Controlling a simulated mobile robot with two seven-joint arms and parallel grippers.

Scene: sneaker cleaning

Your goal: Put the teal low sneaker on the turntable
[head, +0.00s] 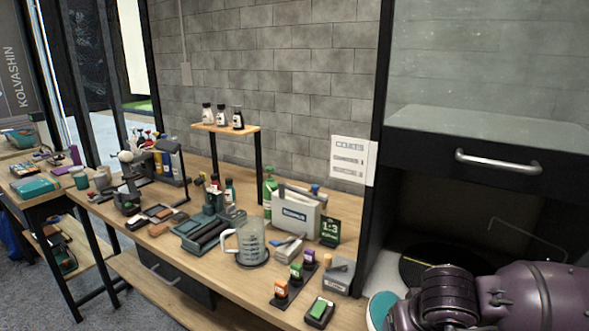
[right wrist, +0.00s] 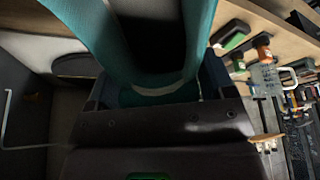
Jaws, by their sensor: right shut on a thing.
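The teal low sneaker (right wrist: 178,28) fills the top middle of the right wrist view. My right gripper (right wrist: 150,98) is shut on it, and the fingertips are mostly hidden by the shoe. In the head view, part of the teal sneaker (head: 380,309) with its pale edge shows beside my purple right arm at the bottom right. The turntable (head: 418,264), a dark disc with a small yellow mark, lies in the open cabinet bay, partly hidden by my arm. A dark disc edge (right wrist: 72,66) also shows left of the sneaker in the right wrist view. My left gripper is out of view.
The wooden bench (head: 225,274) left of the cabinet holds a clear jug (head: 252,243), a white caddy (head: 296,215), small bottles and a green-topped block (head: 319,311). A cabinet drawer with a bar handle (head: 512,162) overhangs the bay. A thin bent rod stands right of the turntable.

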